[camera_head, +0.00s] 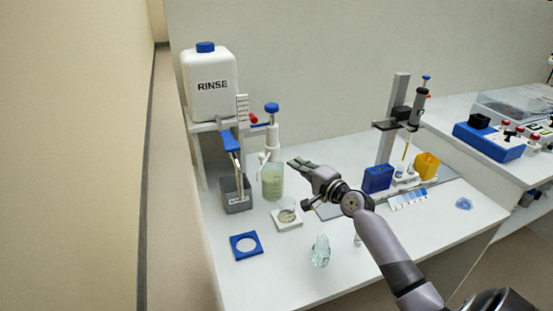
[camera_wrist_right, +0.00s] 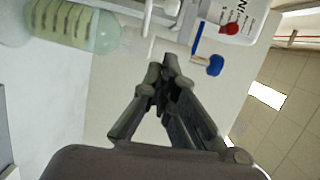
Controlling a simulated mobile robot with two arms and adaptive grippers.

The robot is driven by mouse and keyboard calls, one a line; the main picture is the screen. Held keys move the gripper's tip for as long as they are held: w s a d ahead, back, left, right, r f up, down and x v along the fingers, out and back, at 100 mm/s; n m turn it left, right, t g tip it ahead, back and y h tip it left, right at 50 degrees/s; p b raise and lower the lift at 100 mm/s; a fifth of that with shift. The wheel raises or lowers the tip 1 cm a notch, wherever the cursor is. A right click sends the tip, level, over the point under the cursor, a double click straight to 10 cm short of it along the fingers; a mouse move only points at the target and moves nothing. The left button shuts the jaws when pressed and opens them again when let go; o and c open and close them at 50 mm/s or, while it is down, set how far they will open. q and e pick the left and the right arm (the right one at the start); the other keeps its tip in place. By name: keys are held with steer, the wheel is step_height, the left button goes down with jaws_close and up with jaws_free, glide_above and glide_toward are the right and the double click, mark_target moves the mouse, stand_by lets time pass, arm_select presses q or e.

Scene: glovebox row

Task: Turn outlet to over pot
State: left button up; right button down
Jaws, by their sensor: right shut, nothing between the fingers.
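The bottle-top dispenser (camera_head: 271,135) has a blue cap and a white outlet that hangs at its left side. It sits on a clear bottle of pale green liquid (camera_head: 272,183), which also shows in the wrist view (camera_wrist_right: 75,25). A small clear pot (camera_head: 287,214) stands on a white square base in front of the bottle. The outlet does not appear to be above this pot. My right gripper (camera_head: 296,163) is shut and empty, to the right of the bottle, apart from it as far as I can tell. Its closed fingers show in the wrist view (camera_wrist_right: 162,75). My left gripper is out of view.
A white RINSE tank (camera_head: 211,88) with a red tap stands at the back left, near a grey bin (camera_head: 235,203). A pipette stand (camera_head: 392,130) stands to the right.

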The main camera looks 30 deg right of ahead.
mark_target(264, 162)
steer(key=w+a+p, duration=0.1)
steer(key=w+a, duration=0.2)
steer(key=w, duration=0.3)
steer(key=shift+w+f, duration=0.2)
steer(key=shift+f, duration=0.05)
